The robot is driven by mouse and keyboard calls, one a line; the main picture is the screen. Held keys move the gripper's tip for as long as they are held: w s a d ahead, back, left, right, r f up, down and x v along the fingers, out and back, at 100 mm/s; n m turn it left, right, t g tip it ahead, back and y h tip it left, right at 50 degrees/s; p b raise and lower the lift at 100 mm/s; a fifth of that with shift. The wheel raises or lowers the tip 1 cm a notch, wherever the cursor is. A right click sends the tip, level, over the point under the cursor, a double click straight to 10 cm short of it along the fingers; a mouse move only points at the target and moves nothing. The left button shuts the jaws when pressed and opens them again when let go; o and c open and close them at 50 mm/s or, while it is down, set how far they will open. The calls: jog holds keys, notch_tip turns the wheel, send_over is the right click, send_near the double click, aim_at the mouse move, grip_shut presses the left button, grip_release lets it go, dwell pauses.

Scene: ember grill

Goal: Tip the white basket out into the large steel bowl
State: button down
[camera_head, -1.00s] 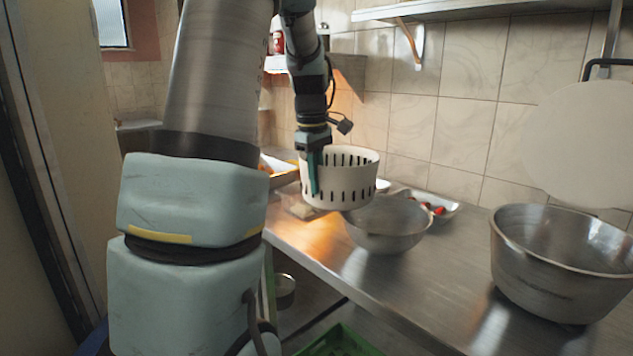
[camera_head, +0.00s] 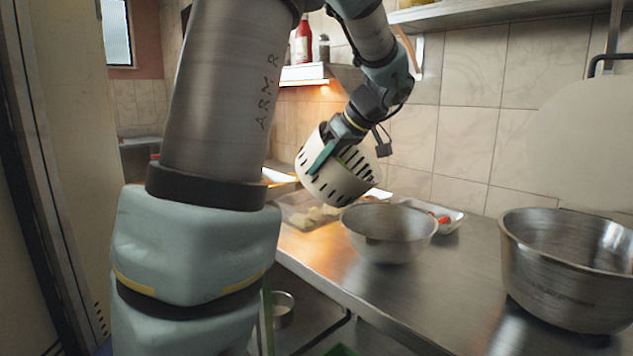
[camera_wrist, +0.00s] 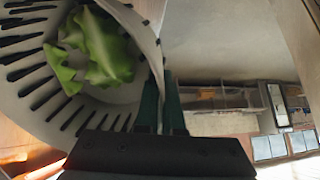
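My gripper (camera_head: 326,155) is shut on the wall of the white slotted basket (camera_head: 319,185) and holds it in the air, tilted, with its opening toward the right. In the wrist view, the dark green fingers (camera_wrist: 161,108) close on the rim of the basket (camera_wrist: 30,88), and green leaves (camera_wrist: 100,48) lie inside it. A steel bowl (camera_head: 388,248) stands on the counter just below and right of the basket. The larger, deeper steel bowl (camera_head: 565,290) stands at the right, well apart from the basket. The larger bowl's bottom is hidden.
A steel counter (camera_head: 455,280) runs along the tiled wall, with bare room between the two bowls. A tray with red pieces (camera_head: 440,217) sits behind the smaller bowl. A shelf (camera_head: 470,14) hangs above.

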aim_at(336, 169)
jog(key=d+t+y, duration=0.1)
jog(key=s+d+r+y, duration=0.1)
jog(key=y, duration=0.1)
jog(key=d+t+y, duration=0.1)
jog(key=y, duration=0.1)
jog(key=shift+s+d+r+t, duration=0.15)
jog(key=shift+s+t, duration=0.15)
jog(key=shift+d+f+b, duration=0.1)
jog(key=shift+f+b, duration=0.25)
jog(key=shift+b, duration=0.5)
jog(key=s+d+m+t+y+b, duration=0.1)
jog(key=s+d+t+y+b, duration=0.2)
jog(key=d+t+y+b, duration=0.1)
jog(key=s+d+f+m+t+y+b, duration=0.1)
jog(key=s+d+t+y+b, duration=0.2)
jog(key=d+y+b, duration=0.3)
jog(key=shift+d+t+y+b, duration=0.4)
jog(key=shift+d+b, duration=0.4)
jog(key=shift+b, duration=0.4)
